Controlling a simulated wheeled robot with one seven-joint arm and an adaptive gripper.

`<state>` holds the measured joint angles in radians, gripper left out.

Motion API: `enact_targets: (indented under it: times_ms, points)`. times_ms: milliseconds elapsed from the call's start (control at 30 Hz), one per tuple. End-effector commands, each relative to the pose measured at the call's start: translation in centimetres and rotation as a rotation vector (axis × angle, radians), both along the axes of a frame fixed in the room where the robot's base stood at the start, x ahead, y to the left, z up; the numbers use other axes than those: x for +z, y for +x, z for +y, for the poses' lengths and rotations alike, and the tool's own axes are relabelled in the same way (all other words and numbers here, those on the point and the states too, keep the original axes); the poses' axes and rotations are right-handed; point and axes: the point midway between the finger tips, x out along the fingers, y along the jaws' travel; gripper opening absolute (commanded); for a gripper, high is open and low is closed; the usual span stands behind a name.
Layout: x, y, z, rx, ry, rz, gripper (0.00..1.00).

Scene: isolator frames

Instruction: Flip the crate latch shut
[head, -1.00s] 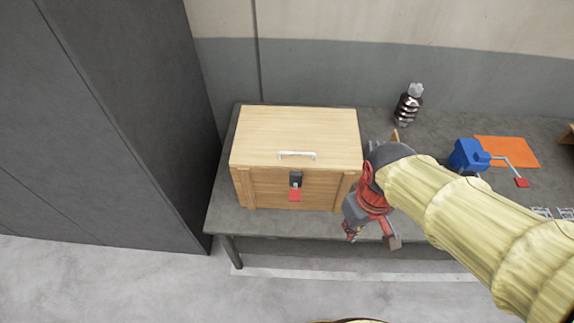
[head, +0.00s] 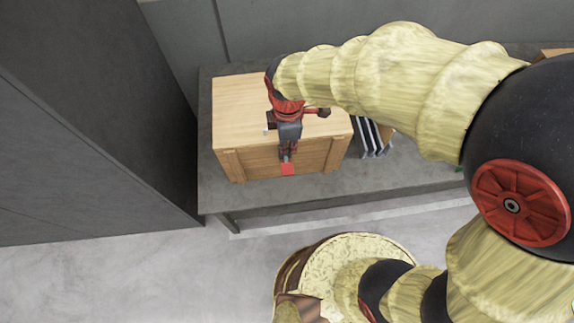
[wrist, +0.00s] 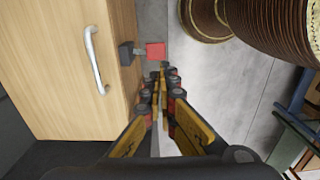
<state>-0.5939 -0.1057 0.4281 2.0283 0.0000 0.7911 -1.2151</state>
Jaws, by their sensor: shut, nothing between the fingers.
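The wooden crate (head: 240,97) stands on the grey table with its lid down; its lid also shows in the wrist view (wrist: 60,70). The latch is a dark block (wrist: 127,53) at the crate's front with a red tab (wrist: 155,50). The tab juts away from the lid edge in the wrist view; it also shows in the head view (head: 288,169), where my gripper hides the block. My gripper (head: 286,158) is shut and empty, pointing down at the crate's front. In the wrist view its fingertips (wrist: 168,68) are beside the red tab; whether they touch it I cannot tell.
A metal handle (wrist: 94,60) rises from the lid, close to my gripper. A striped object (head: 372,138) stands right of the crate on the table (head: 310,195). A dark grey cabinet wall (head: 90,110) is on the left. The floor (head: 180,270) in front is clear. My arm hides the table's right part.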

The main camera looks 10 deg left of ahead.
Motion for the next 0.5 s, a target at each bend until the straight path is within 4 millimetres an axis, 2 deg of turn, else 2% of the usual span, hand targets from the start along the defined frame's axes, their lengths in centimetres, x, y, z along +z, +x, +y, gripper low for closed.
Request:
enact_targets:
  times_ms: [267, 500]
  points:
    - [-0.8, 0.0, 0.0, -0.002, -0.001, 0.002, 0.0]
    - [-4.8, -0.1, -0.1, -0.002, -0.003, 0.004, 0.0]
